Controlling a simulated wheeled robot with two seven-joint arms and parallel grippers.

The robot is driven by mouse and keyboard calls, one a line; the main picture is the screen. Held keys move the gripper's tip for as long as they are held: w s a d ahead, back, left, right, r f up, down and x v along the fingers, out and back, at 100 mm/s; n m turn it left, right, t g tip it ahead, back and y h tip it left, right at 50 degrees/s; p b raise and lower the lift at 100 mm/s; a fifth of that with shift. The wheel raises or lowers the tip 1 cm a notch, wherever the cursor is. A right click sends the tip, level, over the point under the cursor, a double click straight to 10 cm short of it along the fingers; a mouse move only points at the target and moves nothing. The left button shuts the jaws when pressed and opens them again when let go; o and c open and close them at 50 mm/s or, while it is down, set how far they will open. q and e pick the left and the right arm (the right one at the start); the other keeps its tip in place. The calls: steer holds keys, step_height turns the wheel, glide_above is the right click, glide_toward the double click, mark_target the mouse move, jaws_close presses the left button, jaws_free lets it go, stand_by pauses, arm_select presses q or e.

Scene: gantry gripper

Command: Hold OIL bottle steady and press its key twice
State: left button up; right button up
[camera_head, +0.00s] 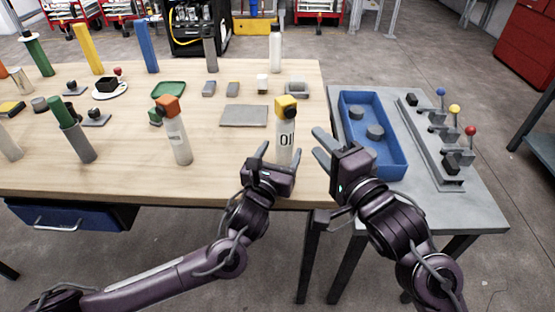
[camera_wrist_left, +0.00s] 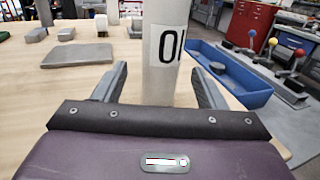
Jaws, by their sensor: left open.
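The OIL bottle (camera_head: 285,141) is a pale cylinder with a yellow cap (camera_head: 286,107). It stands upright near the table's front right edge, with only "OI" of its label showing. My left gripper (camera_head: 278,153) is open at the bottle's near side. In the left wrist view the bottle body (camera_wrist_left: 165,60) stands between the two spread fingers (camera_wrist_left: 158,85), with a gap on each side. The cap is out of that view. My right gripper (camera_head: 317,142) is right of the bottle, its fingers apart and empty, pointing left.
An orange-capped bottle (camera_head: 178,142) stands to the left. A flat grey plate (camera_head: 244,116) lies behind left of the OIL bottle. On the grey side table (camera_head: 470,206) are a blue tray (camera_head: 392,168) and a panel with coloured levers (camera_head: 432,140).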

mark_target(287, 140)
arm_select(q)
steer(key=shift+x, duration=2.7)
steer(key=c, duration=1.3)
arm_select(e)
steer(key=shift+c, duration=0.2)
arm_select(q)
steer(key=shift+o, duration=0.2)
arm_select(e)
jaws_close()
arm_select(q)
steer(key=shift+s, duration=0.1)
